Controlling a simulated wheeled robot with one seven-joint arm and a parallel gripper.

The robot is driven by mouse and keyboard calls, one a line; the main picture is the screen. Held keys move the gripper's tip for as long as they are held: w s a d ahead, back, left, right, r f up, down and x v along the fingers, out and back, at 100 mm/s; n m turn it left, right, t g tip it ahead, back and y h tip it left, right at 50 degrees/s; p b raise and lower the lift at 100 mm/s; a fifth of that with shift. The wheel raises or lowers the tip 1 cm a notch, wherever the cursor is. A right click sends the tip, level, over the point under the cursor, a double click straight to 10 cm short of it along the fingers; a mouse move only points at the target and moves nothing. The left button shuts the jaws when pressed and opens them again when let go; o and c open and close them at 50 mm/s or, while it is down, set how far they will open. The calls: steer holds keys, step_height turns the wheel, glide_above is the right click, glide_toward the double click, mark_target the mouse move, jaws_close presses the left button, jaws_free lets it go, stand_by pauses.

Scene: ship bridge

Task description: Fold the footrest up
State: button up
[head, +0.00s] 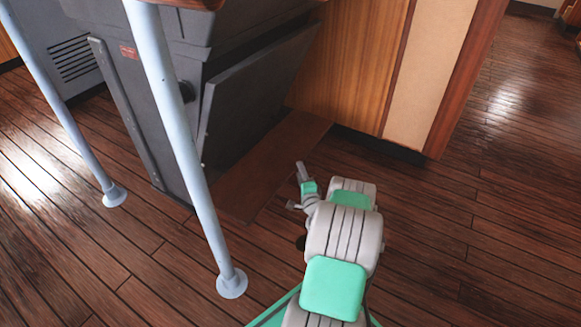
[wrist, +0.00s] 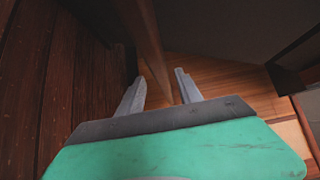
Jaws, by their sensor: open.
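The footrest (head: 272,166) is a flat brown wooden board, folded down low over the floor at the foot of the dark grey console (head: 165,110). In the wrist view the footrest (wrist: 150,45) shows nearly edge-on as a brown strip running up between the fingers. My gripper (head: 297,190) is at the board's near right edge. In the wrist view my gripper (wrist: 159,92) is open, with one grey finger on each side of the strip. I cannot tell whether either finger touches it.
A pale blue rail post (head: 185,150) stands left of my arm, with its round foot on the plank floor. Another post (head: 65,105) stands farther left. A wooden wall panel (head: 350,65) rises behind the board. The floor (head: 480,220) to the right is clear.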

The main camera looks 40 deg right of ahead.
steer(key=b+x, duration=0.1)
steer(key=x, duration=0.4)
steer(key=shift+a+f, duration=0.1)
steer(key=shift+a, duration=0.05)
steer(key=shift+c, duration=0.3)
jaws_close()
stand_by(0.8)
